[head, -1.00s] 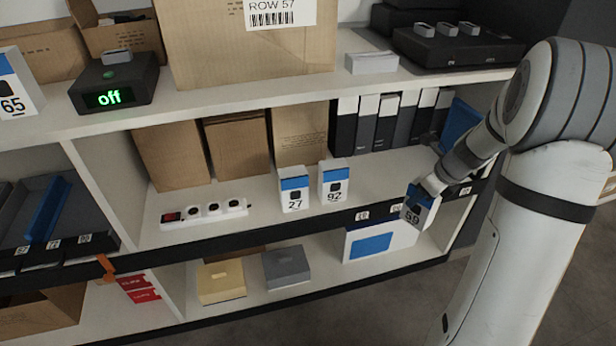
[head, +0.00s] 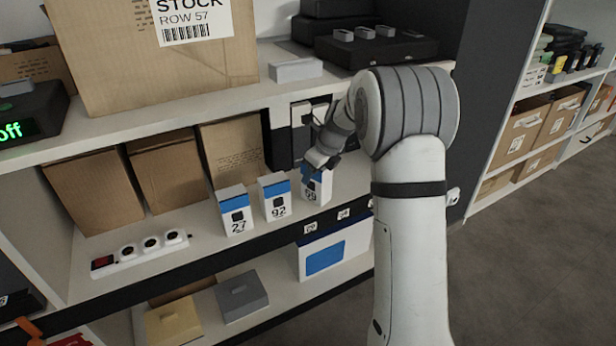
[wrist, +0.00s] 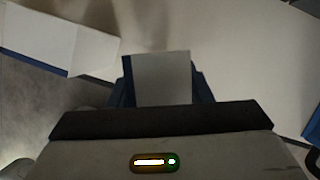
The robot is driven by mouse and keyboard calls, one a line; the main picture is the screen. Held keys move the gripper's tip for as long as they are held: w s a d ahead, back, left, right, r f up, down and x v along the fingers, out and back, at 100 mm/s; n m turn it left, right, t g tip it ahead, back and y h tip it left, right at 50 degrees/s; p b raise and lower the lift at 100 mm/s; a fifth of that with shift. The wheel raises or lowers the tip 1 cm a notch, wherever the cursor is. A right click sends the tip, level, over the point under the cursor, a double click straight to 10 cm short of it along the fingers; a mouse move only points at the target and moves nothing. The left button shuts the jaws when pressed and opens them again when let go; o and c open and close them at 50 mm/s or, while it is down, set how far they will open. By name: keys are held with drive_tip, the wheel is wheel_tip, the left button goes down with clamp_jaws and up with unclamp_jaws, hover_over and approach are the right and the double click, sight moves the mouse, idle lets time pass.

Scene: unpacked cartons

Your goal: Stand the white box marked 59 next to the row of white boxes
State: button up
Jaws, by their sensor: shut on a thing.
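The white box marked 59 (head: 317,188) has a blue top band and is held upright at the right end of the row on the middle shelf. My gripper (head: 316,166) is shut on its top from above. The white box marked 92 (head: 276,199) stands to its left with a narrow gap, and the white box marked 27 (head: 236,212) stands farther left. I cannot tell whether box 59 touches the shelf. In the wrist view, the pale top of box 59 (wrist: 162,78) shows between the fingers of my gripper (wrist: 162,85). A white box (wrist: 60,32) shows at upper left there.
Brown cartons (head: 165,170) and dark binders stand behind the row. A white power strip (head: 140,252) lies left of it. The shelf's dark front edge (head: 230,256) runs just before the boxes. A white and blue box (head: 334,252) sits on the shelf below.

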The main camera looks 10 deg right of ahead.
drive_tip(key=shift+w+a+f, duration=0.2)
drive_tip(key=shift+w+a, duration=0.5)
drive_tip(key=shift+w, duration=0.1)
drive_tip(key=shift+s+d+f+b, duration=0.1)
drive_tip(key=shift+f+b, duration=0.55)
drive_tip(key=shift+b, duration=0.05)
drive_tip(key=o, duration=1.1)
drive_tip(key=shift+f, duration=0.1)
